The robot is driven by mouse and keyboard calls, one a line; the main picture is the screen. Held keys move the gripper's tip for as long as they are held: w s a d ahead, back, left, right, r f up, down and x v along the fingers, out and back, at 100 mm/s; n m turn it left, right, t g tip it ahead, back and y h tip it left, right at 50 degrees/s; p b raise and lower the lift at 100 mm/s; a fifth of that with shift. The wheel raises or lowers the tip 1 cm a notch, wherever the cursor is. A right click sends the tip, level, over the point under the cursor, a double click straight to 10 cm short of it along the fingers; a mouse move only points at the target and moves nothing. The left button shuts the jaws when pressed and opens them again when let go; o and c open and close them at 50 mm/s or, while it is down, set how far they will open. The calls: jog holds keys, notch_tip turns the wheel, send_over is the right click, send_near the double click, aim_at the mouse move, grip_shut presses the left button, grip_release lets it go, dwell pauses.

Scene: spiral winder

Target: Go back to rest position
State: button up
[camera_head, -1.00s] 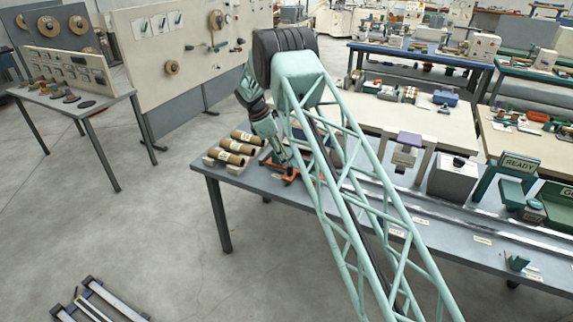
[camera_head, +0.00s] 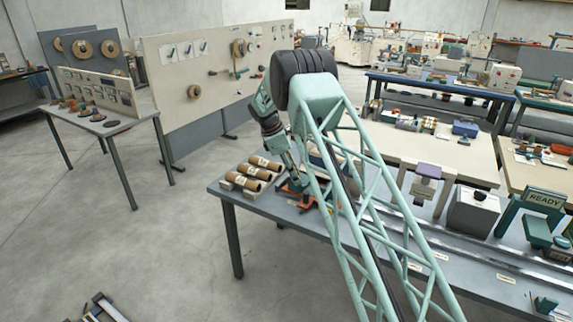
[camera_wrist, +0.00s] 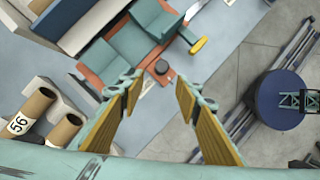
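My arm reaches over the near table, and its pale green lattice link crosses the middle of the head view. My gripper (camera_head: 291,182) points down over the table's left part, partly hidden by the link. In the wrist view my gripper (camera_wrist: 158,90) is open, with its two gold-padded fingers apart and nothing between them. I cannot tell the exact height of the gripper above the table.
Labelled cardboard tubes (camera_head: 254,172) lie on the grey table (camera_head: 228,193) left of my gripper; they also show in the wrist view (camera_wrist: 36,108). A READY sign (camera_head: 543,198) and a grey box (camera_head: 473,212) stand right. The floor on the left is mostly clear.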

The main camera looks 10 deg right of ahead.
jog(key=s+d+r+m+t+y+b, duration=0.1)
jog(key=s+r+m, duration=0.2)
jog(key=s+r, duration=0.9)
jog(key=s+r+m+y+b, duration=0.1)
jog(key=s+r+m, duration=0.2)
jog(key=s+r, duration=0.9)
jog(key=s+r+m+t+b, duration=0.1)
jog(key=s+r+m, duration=0.1)
jog(key=s+r, duration=0.6)
jog(key=s+r+m+t+b, duration=0.1)
jog(key=s+r+m, duration=0.3)
jog(key=s, duration=0.6)
jog(key=s+f+m+y+b, duration=0.1)
jog(key=s+f+m, duration=0.1)
jog(key=s, duration=1.4)
jog(key=s+a+f+m+t+y+b, duration=0.1)
jog(key=s+f+m, duration=0.2)
jog(key=s, duration=1.4)
jog(key=shift+s+a+b, duration=0.2)
jog(key=shift+a+b, duration=0.1)
